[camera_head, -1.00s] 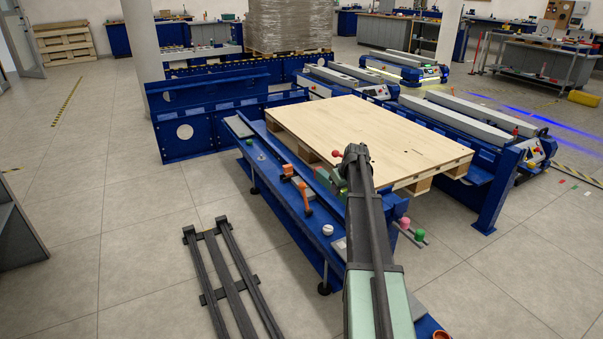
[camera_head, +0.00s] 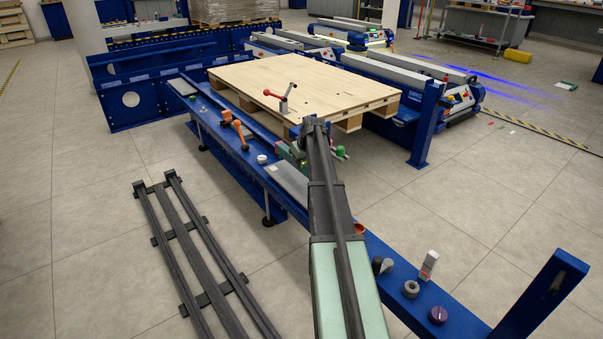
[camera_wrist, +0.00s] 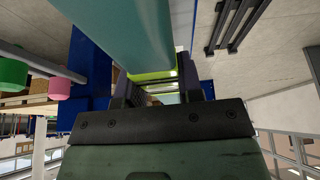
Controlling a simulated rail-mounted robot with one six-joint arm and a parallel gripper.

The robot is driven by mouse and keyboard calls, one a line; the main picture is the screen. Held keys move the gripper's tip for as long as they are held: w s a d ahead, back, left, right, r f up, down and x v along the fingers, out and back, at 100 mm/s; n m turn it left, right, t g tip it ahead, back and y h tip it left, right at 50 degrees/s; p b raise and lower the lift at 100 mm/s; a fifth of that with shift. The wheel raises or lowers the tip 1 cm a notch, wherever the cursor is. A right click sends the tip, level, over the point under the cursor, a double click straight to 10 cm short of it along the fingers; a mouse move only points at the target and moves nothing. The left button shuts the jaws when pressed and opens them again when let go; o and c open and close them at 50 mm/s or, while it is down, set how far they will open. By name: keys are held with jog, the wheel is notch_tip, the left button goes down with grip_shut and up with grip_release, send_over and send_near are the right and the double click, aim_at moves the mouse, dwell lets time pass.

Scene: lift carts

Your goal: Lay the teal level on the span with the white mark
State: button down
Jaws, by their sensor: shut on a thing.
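My gripper (camera_wrist: 155,88) is shut on the teal level (camera_wrist: 135,35), whose smooth teal body runs out of the top of the wrist view. A bright yellow-green patch shows between the dark fingers. In the head view my arm reaches over the blue bench (camera_head: 222,120), and its end is mostly hidden behind the forearm. A small green part shows just left of it, but I cannot tell whether it is level or gripper. I cannot clearly make out a span with a white mark.
A pallet (camera_head: 300,85) lies behind the bench near a red-handled clamp (camera_head: 272,94). Orange tools (camera_head: 240,132), a grey ring (camera_head: 411,289), a purple puck (camera_head: 438,315) and a pale block (camera_head: 429,262) stand along the bench. A dark rail frame (camera_head: 185,240) lies on open floor.

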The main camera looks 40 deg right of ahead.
jog(key=shift+s+r, duration=0.1)
jog(key=shift+r, duration=0.15)
jog(key=shift+f, duration=0.1)
notch_tip(320, 180, down, 8)
jog(key=b, duration=0.7)
jog(key=shift+r+b, duration=0.2)
jog(key=shift+b, duration=0.15)
jog(key=shift+f+b, duration=0.6)
jog(key=c, duration=0.7)
grip_release()
jog(key=p+v, duration=1)
jog(key=v, duration=0.1)
jog(key=shift+r, duration=0.1)
jog(key=shift+f, duration=0.2)
